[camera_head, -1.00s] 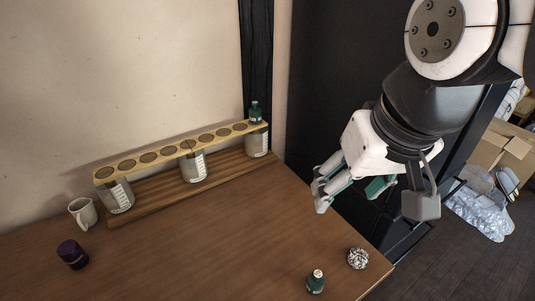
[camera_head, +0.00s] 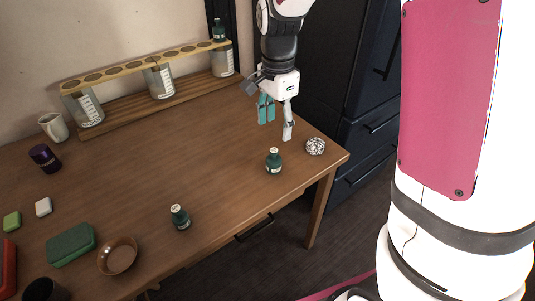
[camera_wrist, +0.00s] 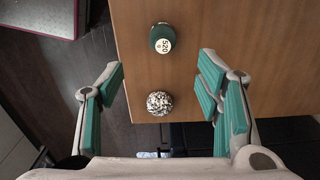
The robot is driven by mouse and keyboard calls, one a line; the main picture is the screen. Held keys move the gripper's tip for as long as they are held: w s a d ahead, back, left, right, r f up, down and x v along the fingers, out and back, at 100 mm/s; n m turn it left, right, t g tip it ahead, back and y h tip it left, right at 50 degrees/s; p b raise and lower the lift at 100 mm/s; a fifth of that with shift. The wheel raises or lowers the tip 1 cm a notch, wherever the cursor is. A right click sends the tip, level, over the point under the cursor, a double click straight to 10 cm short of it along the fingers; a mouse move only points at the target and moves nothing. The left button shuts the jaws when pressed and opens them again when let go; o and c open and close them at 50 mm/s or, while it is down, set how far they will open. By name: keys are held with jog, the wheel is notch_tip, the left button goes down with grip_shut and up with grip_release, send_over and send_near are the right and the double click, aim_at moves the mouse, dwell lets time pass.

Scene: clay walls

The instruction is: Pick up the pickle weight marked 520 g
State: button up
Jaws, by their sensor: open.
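The pickle weight marked 520 g (camera_wrist: 162,38) is a small dark green piece with a pale round label on top, seen from above in the wrist view. In the head view it matches the green weight (camera_head: 274,163) standing upright near the table's front right edge. My gripper (camera_head: 276,126) is open and empty above the right end of the table, fingers pointing down. In the wrist view the weight lies beyond the fingertips, between and ahead of them, untouched. Similar green weights are the front-middle one (camera_head: 180,218) and one on the rack (camera_head: 219,31); their markings are unreadable.
A black-and-white speckled ball (camera_head: 316,146) sits close to the weight. A wooden rack (camera_head: 125,68) with glass jars stands along the wall. A brown bowl (camera_head: 117,257), green box (camera_head: 71,243), purple jar (camera_head: 44,158) and cream mug (camera_head: 53,127) are on the left. The table middle is clear.

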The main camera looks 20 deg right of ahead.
aim_at(274, 158)
notch_tip(274, 158, down, 9)
jog(key=shift+r+b, duration=0.2)
jog(key=shift+b, duration=0.7)
jog(key=shift+w+a+f+b, duration=0.1)
jog(key=shift+f+b, duration=0.35)
jog(key=shift+f, duration=0.95)
jog(key=shift+w+f+b, duration=0.1)
jog(key=shift+f+b, duration=0.3)
jog(key=shift+f, duration=0.95)
jog(key=shift+r, duration=0.1)
grip_shut()
